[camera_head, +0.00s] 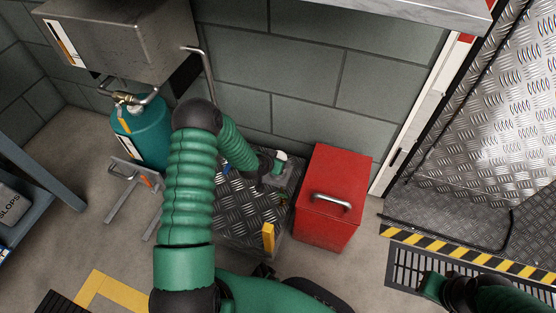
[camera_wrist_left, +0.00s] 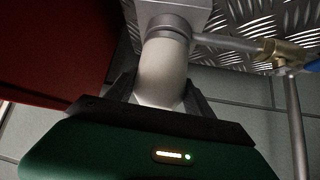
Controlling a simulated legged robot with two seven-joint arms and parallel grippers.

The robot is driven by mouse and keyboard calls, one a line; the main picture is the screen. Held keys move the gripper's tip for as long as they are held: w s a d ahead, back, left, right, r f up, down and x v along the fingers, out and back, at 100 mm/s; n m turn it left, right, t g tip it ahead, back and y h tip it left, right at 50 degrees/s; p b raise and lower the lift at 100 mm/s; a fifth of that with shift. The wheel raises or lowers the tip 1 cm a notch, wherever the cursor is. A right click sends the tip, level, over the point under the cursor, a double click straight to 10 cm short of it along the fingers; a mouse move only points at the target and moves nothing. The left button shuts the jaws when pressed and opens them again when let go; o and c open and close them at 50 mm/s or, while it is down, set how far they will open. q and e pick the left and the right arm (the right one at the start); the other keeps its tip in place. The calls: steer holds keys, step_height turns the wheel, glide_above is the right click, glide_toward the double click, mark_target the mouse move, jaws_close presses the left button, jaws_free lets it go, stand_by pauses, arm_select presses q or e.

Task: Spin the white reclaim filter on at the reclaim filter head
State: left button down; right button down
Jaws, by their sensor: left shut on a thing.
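The white reclaim filter (camera_wrist_left: 160,75) is a pale cylinder in the left wrist view. My left gripper (camera_wrist_left: 160,95) is shut on it, with a dark finger on each side. The filter's far end meets the grey collar of the reclaim filter head (camera_wrist_left: 178,12); I cannot tell whether the thread is engaged. In the head view my left gripper (camera_head: 275,172) is small and partly hidden by my green arm, over the checker-plate unit. My right arm's end (camera_head: 434,288) is at the lower right; its fingers cannot be made out.
A red cabinet (camera_head: 331,200) stands right of the checker-plate unit (camera_head: 235,215). A teal tank (camera_head: 143,130) stands at the left below a steel box (camera_head: 120,35). In the left wrist view a pipe with a brass valve (camera_wrist_left: 283,52) runs right of the filter head.

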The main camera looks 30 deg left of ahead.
arm_select(q)
steer(key=m+h, duration=0.2)
steer(key=m, duration=0.1)
steer(key=shift+r, duration=0.1)
steer(key=shift+c, duration=1.4)
jaws_free()
steer(key=shift+d+n+p, duration=0.2)
steer(key=shift+n+p, duration=0.1)
steer(key=shift+p, duration=0.05)
steer(key=n+y+p, duration=0.1)
steer(key=n+y, duration=0.1)
steer(key=n, duration=0.1)
steer(key=shift+r+y, duration=0.1)
steer(key=shift+y, duration=0.3)
steer(key=n+g+y+p, duration=0.1)
steer(key=n+y+p, duration=0.1)
steer(key=n, duration=0.2)
steer(key=shift+y, duration=0.3)
steer(key=shift+a+n+g+y, duration=0.2)
steer(key=shift+n+g+y, duration=0.1)
steer(key=shift+n+y, duration=0.3)
jaws_close()
